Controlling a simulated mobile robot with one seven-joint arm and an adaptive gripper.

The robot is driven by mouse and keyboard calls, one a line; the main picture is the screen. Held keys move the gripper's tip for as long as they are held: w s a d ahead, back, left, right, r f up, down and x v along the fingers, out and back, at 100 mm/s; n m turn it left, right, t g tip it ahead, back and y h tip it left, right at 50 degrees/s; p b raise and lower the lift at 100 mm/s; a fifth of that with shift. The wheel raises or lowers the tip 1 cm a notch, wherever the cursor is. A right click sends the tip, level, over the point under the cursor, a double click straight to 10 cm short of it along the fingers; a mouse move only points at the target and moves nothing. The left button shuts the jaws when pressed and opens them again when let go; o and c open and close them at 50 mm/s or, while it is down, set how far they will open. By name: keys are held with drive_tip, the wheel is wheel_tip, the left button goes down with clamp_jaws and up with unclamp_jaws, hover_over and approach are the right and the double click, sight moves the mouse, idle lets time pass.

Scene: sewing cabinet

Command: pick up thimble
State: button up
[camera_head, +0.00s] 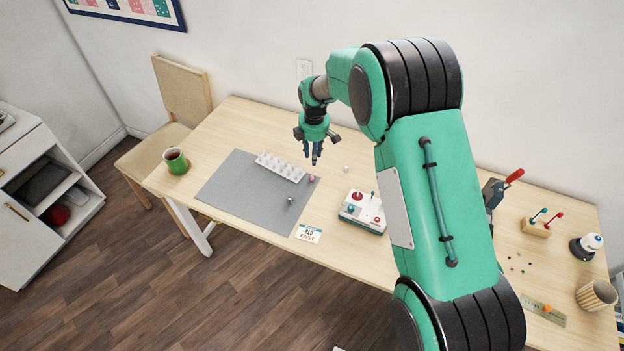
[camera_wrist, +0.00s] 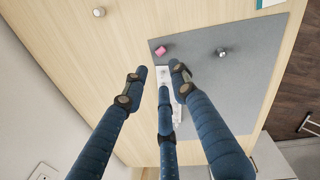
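A small silvery piece (camera_head: 290,200) that looks like the thimble sits on the grey mat (camera_head: 232,190), near its front right part. It also shows in the wrist view (camera_wrist: 222,53), up and to the right of the fingertips. My gripper (camera_head: 314,158) is above the table, behind the mat's right end. In the wrist view its three dark blue fingers (camera_wrist: 160,78) are spread apart with nothing between them. The piece is apart from the fingers, and its fine shape is too small to tell.
A white pegged rack (camera_head: 280,167) and a pink piece (camera_head: 312,178) lie close to my gripper. A small pale piece (camera_head: 346,168) stands on bare wood. A control box (camera_head: 362,211) is to the right, a green mug (camera_head: 176,161) to the left.

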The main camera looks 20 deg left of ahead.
drive_tip(key=b, duration=0.1)
hover_over(312, 177)
drive_tip(key=f, duration=0.8)
drive_tip(key=shift+s+d, duration=0.3)
drive_tip(key=shift+d, duration=0.1)
drive_tip(key=shift+f, duration=0.1)
drive_tip(key=shift+w+a+f+b, duration=0.15)
drive_tip(key=shift+f+b, duration=0.2)
drive_tip(key=shift+f, duration=0.9)
drive_tip(key=shift+a+f+b, duration=0.1)
drive_tip(key=shift+f+b, duration=0.25)
drive_tip(key=shift+f, duration=0.9)
drive_tip(key=c, duration=0.5)
drive_tip(key=shift+c, duration=0.2)
drive_tip(key=shift+r, duration=0.1)
